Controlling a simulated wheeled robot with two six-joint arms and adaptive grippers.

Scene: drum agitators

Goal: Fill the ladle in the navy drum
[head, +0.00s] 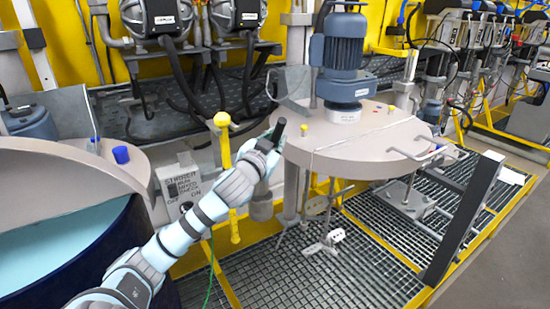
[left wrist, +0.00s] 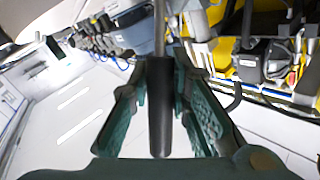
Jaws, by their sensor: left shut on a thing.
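The navy drum (head: 75,262) stands at the lower left of the head view, with pale blue-green liquid (head: 55,232) under its partly open beige lid (head: 75,165). My left gripper (head: 270,140) is to the right of the drum, beyond its rim. It is shut on the ladle's black handle (head: 279,130). In the left wrist view the handle (left wrist: 160,105) lies between the fingers, with a thin metal shaft (left wrist: 159,30) running on from it. A grey cup-like piece (head: 261,208) hangs below the gripper; I cannot tell whether it is the ladle's bowl. My right gripper is not in view.
A blue-grey motor (head: 342,60) stands on a raised round lid (head: 385,140), with a stirrer below, right of my gripper. A yellow post (head: 226,150) and a stirrer switch sign (head: 183,188) stand near my forearm. A blue cap (head: 121,155) sits on the drum lid.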

